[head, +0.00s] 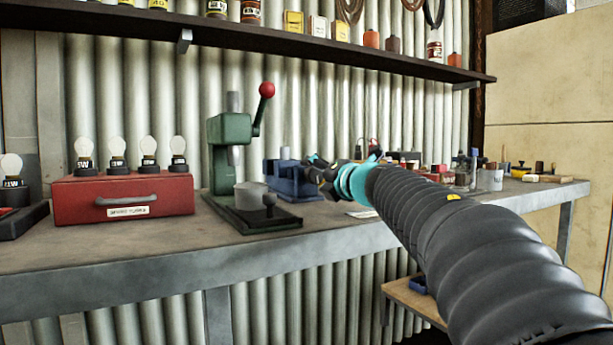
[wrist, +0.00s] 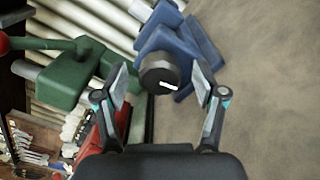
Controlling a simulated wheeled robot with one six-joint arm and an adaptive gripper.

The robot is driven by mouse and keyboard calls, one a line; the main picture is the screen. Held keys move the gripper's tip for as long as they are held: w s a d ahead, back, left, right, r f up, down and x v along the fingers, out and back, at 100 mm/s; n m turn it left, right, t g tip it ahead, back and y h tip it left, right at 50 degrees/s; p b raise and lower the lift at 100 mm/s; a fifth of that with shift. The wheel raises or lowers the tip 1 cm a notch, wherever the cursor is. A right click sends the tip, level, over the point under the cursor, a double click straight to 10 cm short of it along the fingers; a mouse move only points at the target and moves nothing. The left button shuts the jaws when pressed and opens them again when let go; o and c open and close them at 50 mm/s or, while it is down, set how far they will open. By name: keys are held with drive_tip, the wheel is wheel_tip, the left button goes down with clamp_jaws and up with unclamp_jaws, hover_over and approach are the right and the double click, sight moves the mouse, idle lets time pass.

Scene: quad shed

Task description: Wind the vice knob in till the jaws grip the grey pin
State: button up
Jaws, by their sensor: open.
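The blue vice (head: 288,181) stands on the bench right of the green press, partly behind my gripper (head: 322,178). In the wrist view the vice (wrist: 190,48) is at the top middle, with its dark round knob (wrist: 158,73) facing the camera. A short white mark shows on the knob's face. My gripper (wrist: 162,82) is open, one finger left and one right of the knob, with gaps visible on both sides.
The green press (head: 230,150) with a red-balled lever stands close left of the vice. A red case (head: 122,199) with bulbs is further left. Small items and a grey cup (head: 490,179) stand right along the bench (head: 130,245). A shelf (head: 300,42) runs above.

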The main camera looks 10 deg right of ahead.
drive_tip(key=shift+w+a, duration=0.25)
drive_tip(key=shift+w, duration=0.45)
drive_tip(key=c, duration=1.1)
drive_tip(key=shift+c, duration=0.2)
drive_tip(key=shift+r+m+p, duration=0.1)
drive_tip(key=shift+m+p, duration=0.2)
drive_tip(key=shift+p, duration=0.2)
drive_tip(key=m+p, duration=0.3)
drive_tip(key=p, duration=0.1)
drive_tip(key=shift+r, duration=0.2)
drive_tip(key=m+p, duration=0.3)
drive_tip(key=shift+f+m+p, duration=0.15)
drive_tip(key=shift+m+p, duration=0.15)
drive_tip(key=shift+p, duration=0.05)
drive_tip(key=shift+f+m+p, duration=0.15)
drive_tip(key=shift+m+p, duration=0.85)
drive_tip(key=shift+m, duration=0.1)
drive_tip(key=shift+f, duration=0.1)
